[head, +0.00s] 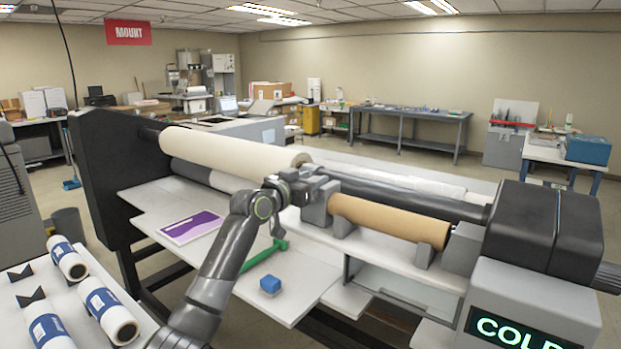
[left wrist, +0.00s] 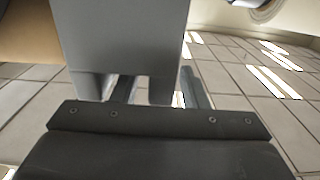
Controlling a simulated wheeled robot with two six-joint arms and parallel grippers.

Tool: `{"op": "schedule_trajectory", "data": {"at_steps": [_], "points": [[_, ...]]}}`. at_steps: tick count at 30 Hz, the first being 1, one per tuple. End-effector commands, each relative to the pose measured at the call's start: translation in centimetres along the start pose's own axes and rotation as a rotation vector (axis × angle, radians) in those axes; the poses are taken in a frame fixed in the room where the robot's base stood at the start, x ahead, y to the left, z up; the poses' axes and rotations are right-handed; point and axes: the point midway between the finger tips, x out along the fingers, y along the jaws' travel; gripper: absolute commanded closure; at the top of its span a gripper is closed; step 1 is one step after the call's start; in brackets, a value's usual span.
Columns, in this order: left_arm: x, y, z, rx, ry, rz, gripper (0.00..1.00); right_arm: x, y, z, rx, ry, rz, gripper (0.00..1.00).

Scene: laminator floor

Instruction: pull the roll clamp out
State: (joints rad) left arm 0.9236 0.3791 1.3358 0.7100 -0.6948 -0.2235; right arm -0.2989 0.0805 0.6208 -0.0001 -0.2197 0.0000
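The roll clamp appears to be the grey block (head: 316,207) at the left end of the brown cardboard core, below the dark bar. It fills the upper middle of the left wrist view (left wrist: 120,38), with a notch in its lower edge. My left gripper (head: 305,178) is at the clamp, beside the end of the cream roll. A gap shows beside the left finger; contact on the right is unclear. My right gripper is out of view.
The cream roll (head: 235,148) lies left of the gripper, the brown core (head: 390,220) right. A purple-and-white sheet (head: 191,227), green tool (head: 262,255) and blue block (head: 270,285) lie on the white front table (head: 235,290). The black end housing (head: 545,230) stands right.

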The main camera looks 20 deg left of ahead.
Motion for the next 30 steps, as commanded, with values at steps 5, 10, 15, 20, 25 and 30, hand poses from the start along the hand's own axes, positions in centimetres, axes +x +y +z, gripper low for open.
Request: {"op": "schedule_trajectory", "data": {"at_steps": [5,10,15,20,25,30], "points": [[0.1,0.0,0.0,0.0,0.0,0.0,0.6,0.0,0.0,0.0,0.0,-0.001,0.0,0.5],[0.0,0.0,0.0,-0.001,0.0,0.0,0.72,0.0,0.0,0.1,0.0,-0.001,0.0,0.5],[0.0,0.0,0.0,-0.001,0.0,0.0,0.94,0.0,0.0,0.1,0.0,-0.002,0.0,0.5],[0.0,0.0,0.0,-0.001,0.0,0.0,1.0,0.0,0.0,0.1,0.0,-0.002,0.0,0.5],[0.0,-0.2,0.1,0.0,0.0,-0.001,1.0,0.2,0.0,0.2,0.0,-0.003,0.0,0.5],[0.1,-1.4,0.3,0.001,0.001,-0.002,1.0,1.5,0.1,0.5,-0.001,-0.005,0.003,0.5]]}}
